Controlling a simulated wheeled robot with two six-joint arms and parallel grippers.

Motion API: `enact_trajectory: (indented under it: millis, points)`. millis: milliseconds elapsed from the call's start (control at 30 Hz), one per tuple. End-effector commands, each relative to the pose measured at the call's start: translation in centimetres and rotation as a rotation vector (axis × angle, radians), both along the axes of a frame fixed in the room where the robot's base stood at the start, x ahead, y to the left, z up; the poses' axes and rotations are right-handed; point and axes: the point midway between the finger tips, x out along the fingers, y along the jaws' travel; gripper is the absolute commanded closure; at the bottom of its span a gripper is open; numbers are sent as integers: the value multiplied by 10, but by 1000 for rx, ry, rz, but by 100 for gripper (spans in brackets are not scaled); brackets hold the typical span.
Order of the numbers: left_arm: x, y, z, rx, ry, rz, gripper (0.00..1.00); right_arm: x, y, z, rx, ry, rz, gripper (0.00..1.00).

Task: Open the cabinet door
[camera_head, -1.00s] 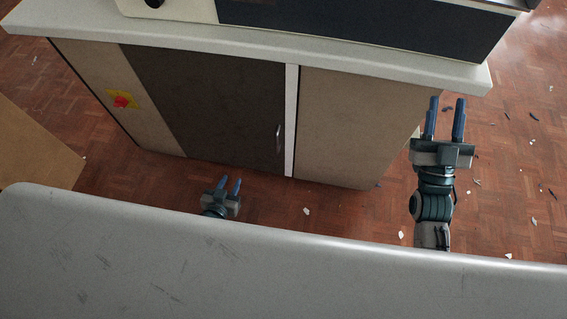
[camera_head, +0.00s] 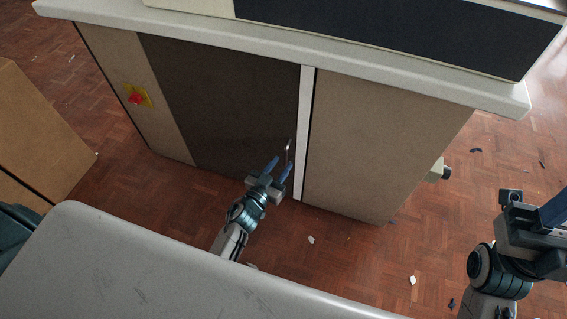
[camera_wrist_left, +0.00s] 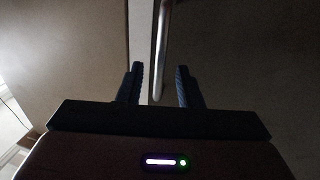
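The cabinet door (camera_head: 225,105) is a dark brown panel that looks shut, flush with the beige cabinet front. Its slim metal handle (camera_head: 289,150) stands upright near the door's right edge, beside a white strip. My left gripper (camera_head: 281,167) is at the handle's lower part, fingers pointing up at it. In the left wrist view the handle (camera_wrist_left: 162,45) runs down into the gap between two open, spread fingers, with no clear contact on either. My right gripper (camera_head: 547,212) is at the right edge, partly cut off, away from the cabinet; its opening is unclear.
A light worktop (camera_head: 400,78) overhangs the cabinet. A red knob on a yellow plate (camera_head: 136,98) is left of the door. A cardboard-coloured box (camera_head: 40,130) stands at the left. Small scraps lie on the parquet floor (camera_head: 370,262), which is otherwise open before the door.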

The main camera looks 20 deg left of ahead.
Motion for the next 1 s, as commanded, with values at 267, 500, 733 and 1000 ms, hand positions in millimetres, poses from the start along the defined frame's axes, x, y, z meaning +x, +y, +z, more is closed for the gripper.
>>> enact_trajectory:
  millis: [267,500,733,1000]
  points:
    - [20,-5,-1,0,1,-1,68,0,0,-2,3,-5,-1,64]
    - [21,-5,-1,0,1,0,68,0,0,-1,4,-4,0,64]
    - [20,-5,-1,0,1,0,100,0,0,-1,4,-4,0,64]
    - [16,-3,0,2,3,-8,100,0,0,3,3,-7,-1,64]
